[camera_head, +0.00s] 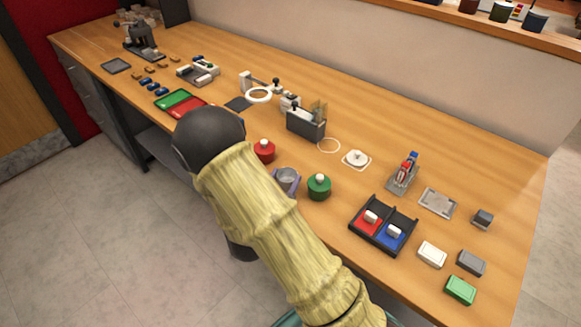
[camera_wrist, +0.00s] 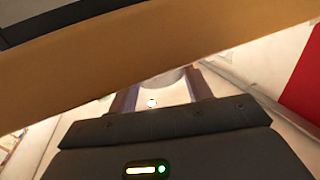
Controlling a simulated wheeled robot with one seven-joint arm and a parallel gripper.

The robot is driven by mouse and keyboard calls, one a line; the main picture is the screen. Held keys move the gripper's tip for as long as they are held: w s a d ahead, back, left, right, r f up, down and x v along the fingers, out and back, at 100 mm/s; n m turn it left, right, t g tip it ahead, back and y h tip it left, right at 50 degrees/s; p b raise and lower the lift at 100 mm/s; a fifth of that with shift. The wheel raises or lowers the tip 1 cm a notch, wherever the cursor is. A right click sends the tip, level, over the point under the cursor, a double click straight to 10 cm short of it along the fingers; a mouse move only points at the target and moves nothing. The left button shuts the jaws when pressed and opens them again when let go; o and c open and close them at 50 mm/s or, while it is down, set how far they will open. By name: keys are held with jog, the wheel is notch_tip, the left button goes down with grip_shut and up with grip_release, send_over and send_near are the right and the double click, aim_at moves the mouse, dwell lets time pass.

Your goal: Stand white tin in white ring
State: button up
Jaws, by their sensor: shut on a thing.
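My gripper (camera_head: 286,181) is by the table's front edge, partly hidden behind my arm. Its fingers are shut on a pale grey-white round thing (camera_head: 288,174), apparently the white tin. In the wrist view a pale rounded part of it (camera_wrist: 168,78) shows between my fingers (camera_wrist: 160,92); the rest is hidden. I cannot tell whether it touches the table. A thin whitish ring (camera_head: 329,152) lies flat and empty on the table, behind and right of my gripper.
A dark box (camera_head: 306,124) stands close behind the ring. A white knobbed disc (camera_head: 356,159) is right of the ring. A black divided tray (camera_head: 384,247) sits farther right.

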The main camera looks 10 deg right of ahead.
aim_at(291, 169)
jog(key=p+x, duration=0.1)
jog(key=x, duration=0.3)
jog(key=shift+w+d+r, duration=0.15)
jog(key=shift+w, duration=0.1)
jog(key=shift+f, duration=0.25)
jog(key=o, duration=1.1)
jog(key=shift+c, duration=0.2)
jog(key=shift+r, duration=0.1)
jog(key=b+v, duration=0.2)
jog(key=v, duration=1.5)
jog(key=shift+s+a+f+b, duration=0.2)
jog(key=shift+a+f+b, duration=0.05)
jog(key=shift+b, duration=0.1)
